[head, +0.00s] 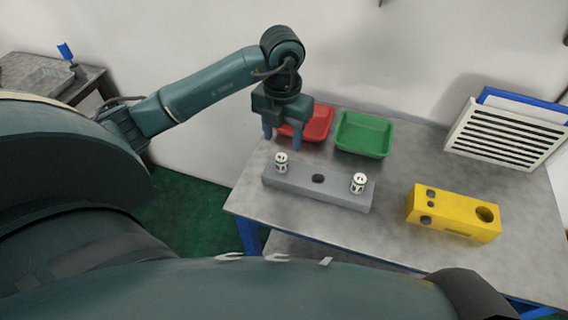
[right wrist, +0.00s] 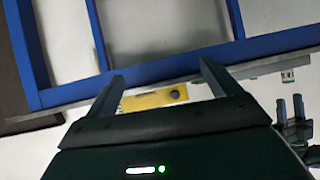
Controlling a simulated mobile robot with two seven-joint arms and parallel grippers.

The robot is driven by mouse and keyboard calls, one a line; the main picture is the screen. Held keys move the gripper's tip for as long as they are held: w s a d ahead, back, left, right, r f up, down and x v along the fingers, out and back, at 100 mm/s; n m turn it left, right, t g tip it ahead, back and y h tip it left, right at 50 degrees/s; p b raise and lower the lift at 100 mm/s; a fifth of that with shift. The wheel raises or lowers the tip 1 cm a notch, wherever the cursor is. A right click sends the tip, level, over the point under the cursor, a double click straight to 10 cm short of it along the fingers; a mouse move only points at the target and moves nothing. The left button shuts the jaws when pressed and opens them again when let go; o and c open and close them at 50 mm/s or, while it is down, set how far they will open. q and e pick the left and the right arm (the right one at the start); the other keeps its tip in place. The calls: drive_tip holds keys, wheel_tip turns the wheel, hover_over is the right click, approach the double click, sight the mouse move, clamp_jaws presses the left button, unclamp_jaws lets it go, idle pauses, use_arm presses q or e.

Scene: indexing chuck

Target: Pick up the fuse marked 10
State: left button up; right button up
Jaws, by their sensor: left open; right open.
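Two small white fuses with dark green markings stand upright in the grey block (head: 330,196) on the table. One fuse (head: 281,163) is at the block's left end, the other fuse (head: 358,183) near its right end. A dark empty hole lies between them. The markings are too small to read, so I cannot tell which is marked 10. My left gripper (head: 283,140) is open and empty, fingers pointing down, above and behind the left fuse. My right gripper (right wrist: 160,85) is open with nothing between its fingers; it shows in the right wrist view, below the blue table frame.
A red tray (head: 319,124) sits behind the left gripper, a green tray (head: 364,152) beside it. A yellow block (head: 453,214) with holes stands at the right. A slatted white rack (head: 503,136) is at the back right. The table (head: 400,178) is bare between them.

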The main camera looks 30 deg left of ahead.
sight(281, 156)
use_arm(q)
wheel_tip(281, 156, down, 3)
drive_tip(key=shift+r, duration=0.1)
drive_tip(key=f+p, duration=0.1)
drive_tip(key=f, duration=0.4)
drive_tip(key=shift+s, duration=0.2)
drive_tip(key=c, duration=1.1)
